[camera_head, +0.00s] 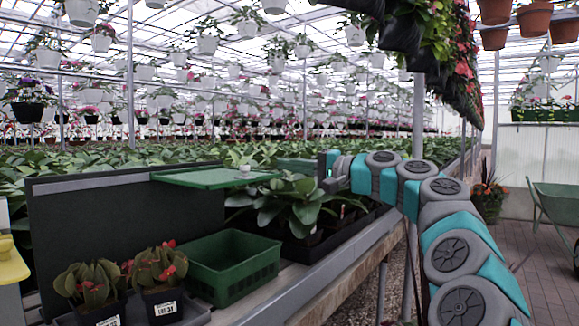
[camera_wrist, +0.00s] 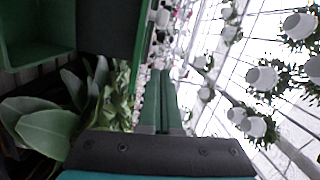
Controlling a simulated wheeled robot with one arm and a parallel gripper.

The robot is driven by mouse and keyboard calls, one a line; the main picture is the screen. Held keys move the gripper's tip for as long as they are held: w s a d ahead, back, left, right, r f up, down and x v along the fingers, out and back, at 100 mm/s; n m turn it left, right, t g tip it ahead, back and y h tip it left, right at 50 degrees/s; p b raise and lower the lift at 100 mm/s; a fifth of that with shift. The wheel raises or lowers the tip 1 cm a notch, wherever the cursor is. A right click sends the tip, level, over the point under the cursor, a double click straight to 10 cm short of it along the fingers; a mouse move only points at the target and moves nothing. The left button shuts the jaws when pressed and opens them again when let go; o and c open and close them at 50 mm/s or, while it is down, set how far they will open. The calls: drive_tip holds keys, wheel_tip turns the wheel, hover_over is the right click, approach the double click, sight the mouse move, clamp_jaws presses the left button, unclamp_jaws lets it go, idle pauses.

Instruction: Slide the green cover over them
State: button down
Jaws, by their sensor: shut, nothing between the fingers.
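The green cover (camera_head: 205,178) is a flat panel with a small pale knob (camera_head: 244,168) near its right end. It lies level along the upper edge of a dark upright panel (camera_head: 120,215), higher than the green basket (camera_head: 235,284). Two potted plants with red flowers (camera_head: 92,280) (camera_head: 157,268) stand in a dark tray left of the basket, uncovered by the panel. My gripper (camera_wrist: 160,85) is shut and empty; its fingers lie together in the wrist view. In the head view my arm's end is right of the cover, apart from the knob.
Large leafy plants (camera_head: 295,200) stand on the bench between the basket and my arm. The bench's grey edge (camera_head: 340,250) runs diagonally. Hanging pots fill the space overhead. A yellow item (camera_head: 12,265) is at far left and a green wheelbarrow (camera_head: 556,205) at right.

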sight(255, 177)
drive_tip(key=p+x, duration=0.1)
drive_tip(key=x, duration=0.6)
drive_tip(key=shift+w+a, duration=0.2)
drive_tip(key=shift+a, duration=0.1)
drive_tip(key=shift+s, duration=0.75)
drive_tip(key=shift+s+a+f, duration=0.2)
drive_tip(key=shift+s, duration=0.05)
drive_tip(key=shift+s+b, duration=0.3)
drive_tip(key=shift+s, duration=0.25)
drive_tip(key=shift+s+a+f, duration=0.15)
drive_tip(key=shift+s, duration=0.3)
drive_tip(key=shift+s+a, duration=0.1)
drive_tip(key=shift+s+a, duration=0.1)
drive_tip(key=shift+s, duration=0.1)
drive_tip(key=s+a+b, duration=0.3)
drive_tip(key=s+a, duration=1.2)
drive_tip(key=s, duration=0.4)
drive_tip(key=shift+b, duration=0.35)
